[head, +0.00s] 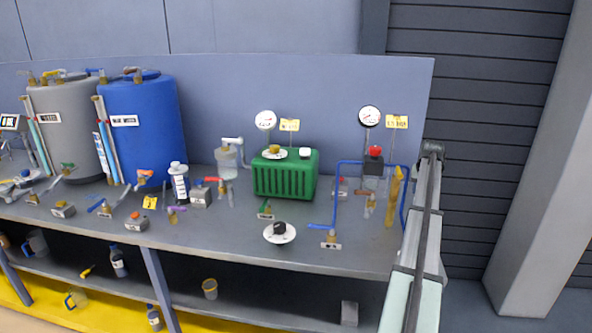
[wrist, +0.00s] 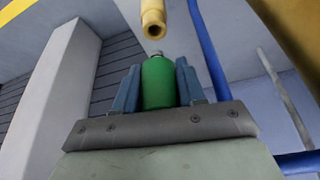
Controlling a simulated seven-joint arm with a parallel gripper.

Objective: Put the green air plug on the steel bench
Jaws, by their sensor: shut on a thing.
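My gripper (wrist: 158,72) shows in the wrist view with its two blue-grey fingers on either side of the green air plug (wrist: 159,88), shut on it. The plug is a green cylinder with a small grey tip, pointing up in that view. Its tip is close below the open end of a yellow-brass pipe (wrist: 153,20); a gap seems to show between them. In the head view I cannot make out the plug or the fingers. The steel bench (head: 205,238) is the long grey worktop there.
A blue pipe frame (head: 337,190) and a yellow vertical tube (head: 394,195) stand near my arm at the bench's right end. Bare worktop lies along the front edge.

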